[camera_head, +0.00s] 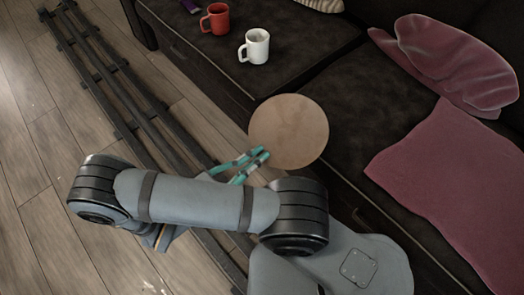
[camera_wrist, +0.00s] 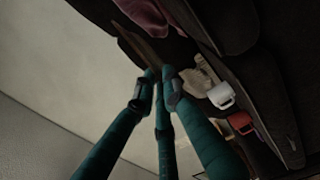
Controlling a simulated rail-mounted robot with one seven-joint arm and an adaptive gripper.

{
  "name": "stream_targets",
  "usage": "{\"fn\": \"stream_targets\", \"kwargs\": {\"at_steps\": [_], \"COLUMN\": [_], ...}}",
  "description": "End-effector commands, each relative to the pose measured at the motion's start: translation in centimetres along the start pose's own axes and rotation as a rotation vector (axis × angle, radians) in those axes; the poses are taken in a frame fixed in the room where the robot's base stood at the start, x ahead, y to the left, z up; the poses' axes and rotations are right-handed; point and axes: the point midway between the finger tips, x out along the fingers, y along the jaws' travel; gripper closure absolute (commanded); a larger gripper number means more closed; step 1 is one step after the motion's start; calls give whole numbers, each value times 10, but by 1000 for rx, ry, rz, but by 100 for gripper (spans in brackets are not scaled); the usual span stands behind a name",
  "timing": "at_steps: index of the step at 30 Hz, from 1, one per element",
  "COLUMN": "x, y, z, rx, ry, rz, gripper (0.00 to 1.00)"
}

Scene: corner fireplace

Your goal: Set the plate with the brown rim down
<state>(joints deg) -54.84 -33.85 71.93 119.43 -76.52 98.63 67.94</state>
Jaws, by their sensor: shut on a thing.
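The plate (camera_head: 289,131) shows in the head view as a plain round tan-brown disc at the front edge of the dark sofa. In the wrist view the plate (camera_wrist: 140,42) is seen nearly edge-on as a thin brown shape. My gripper (camera_head: 262,155) has its teal fingers shut on the plate's near left edge. In the wrist view my gripper (camera_wrist: 158,78) meets the plate's lower end. The plate overlaps the seat edge in the head view; I cannot tell whether it touches the seat. Its rim is not clearly distinct.
A red mug (camera_head: 215,19) and a white mug (camera_head: 257,46) stand on the left seat cushion. A pink pillow (camera_head: 452,62) and a pink cloth (camera_head: 452,186) lie at the right. The dark seat (camera_head: 345,88) between them is clear. Wooden floor (camera_head: 40,215) lies at the left.

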Motion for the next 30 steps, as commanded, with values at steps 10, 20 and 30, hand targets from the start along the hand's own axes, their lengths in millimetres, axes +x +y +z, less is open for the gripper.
{"fn": "stream_targets", "kwargs": {"at_steps": [10, 20, 30], "x": [1, 12, 101], "y": [0, 9, 43], "z": [0, 9, 34], "rx": [1, 0, 2], "ry": [0, 96, 84], "rz": [3, 3, 2], "gripper": [100, 100, 100]}}
